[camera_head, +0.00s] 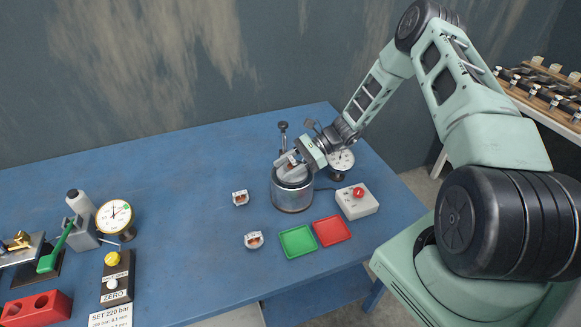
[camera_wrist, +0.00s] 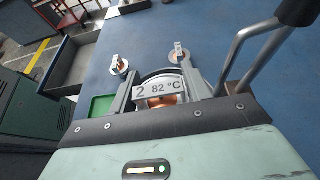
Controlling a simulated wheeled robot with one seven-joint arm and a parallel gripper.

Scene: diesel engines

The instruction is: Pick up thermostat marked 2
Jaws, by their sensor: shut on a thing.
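The thermostat marked 2 (camera_wrist: 163,88) shows in the wrist view with its label "2 82 °C" and copper-coloured body between my fingers. My gripper (camera_wrist: 165,93) is shut on it. In the head view my gripper (camera_head: 290,163) is at the top of a round metal pot (camera_head: 292,197); how far the thermostat is inside the pot is hidden. Two other thermostats with small white tags stand on the blue table, one farther back (camera_head: 240,198) and one nearer the front (camera_head: 254,240).
A green tray (camera_head: 298,241) and a red tray (camera_head: 332,230) lie in front of the pot. A white box with a red button (camera_head: 358,200) and a dial gauge (camera_head: 341,160) are close on the right. A gauge stand (camera_head: 115,217) is at left; the middle-left table is clear.

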